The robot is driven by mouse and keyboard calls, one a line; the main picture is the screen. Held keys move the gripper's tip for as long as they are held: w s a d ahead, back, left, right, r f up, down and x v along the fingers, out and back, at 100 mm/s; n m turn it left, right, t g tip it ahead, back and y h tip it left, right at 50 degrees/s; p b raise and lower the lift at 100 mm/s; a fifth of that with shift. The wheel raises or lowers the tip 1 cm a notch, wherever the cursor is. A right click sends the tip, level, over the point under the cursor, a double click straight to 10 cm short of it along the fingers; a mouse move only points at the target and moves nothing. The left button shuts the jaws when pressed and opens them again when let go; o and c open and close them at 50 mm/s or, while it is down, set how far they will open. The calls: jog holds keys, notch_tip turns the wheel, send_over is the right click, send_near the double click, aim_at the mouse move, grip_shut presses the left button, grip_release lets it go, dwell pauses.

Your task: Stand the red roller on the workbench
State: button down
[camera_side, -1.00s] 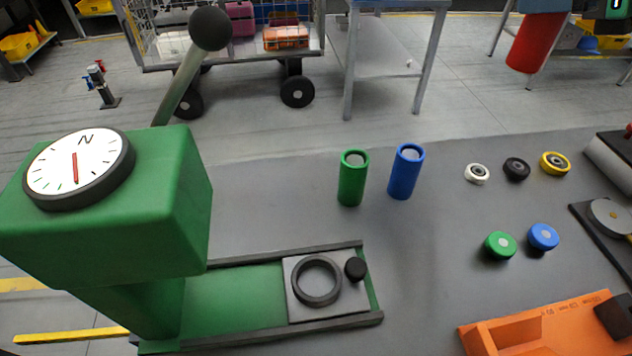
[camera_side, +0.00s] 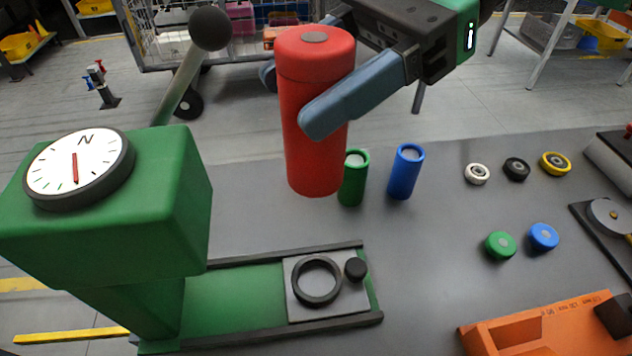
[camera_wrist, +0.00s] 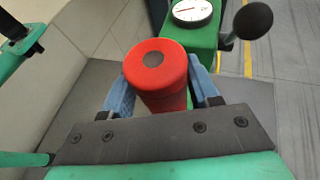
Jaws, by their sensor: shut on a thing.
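The red roller (camera_side: 311,120) is upright, with a grey disc in its top. My gripper (camera_side: 318,110) is shut on its upper part, with a blue-grey finger across its near side. The roller looks held in the air above the workbench (camera_side: 270,200), in front of part of the green roller in the side view. In the wrist view the red roller (camera_wrist: 158,75) sits between both fingers of my gripper (camera_wrist: 158,92), and its lower end is mostly hidden.
A green roller (camera_side: 352,190) and a blue roller (camera_side: 405,175) stand on the bench. A green dial press (camera_side: 110,235) with a slide plate (camera_side: 300,305) is at left. Several small caps and rings and an orange tray (camera_side: 530,325) are at right.

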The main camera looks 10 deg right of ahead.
notch_tip(320, 180, down, 20)
jog(key=shift+r, duration=0.15)
dwell(0.7)
jog(key=shift+c, duration=1.1)
grip_release()
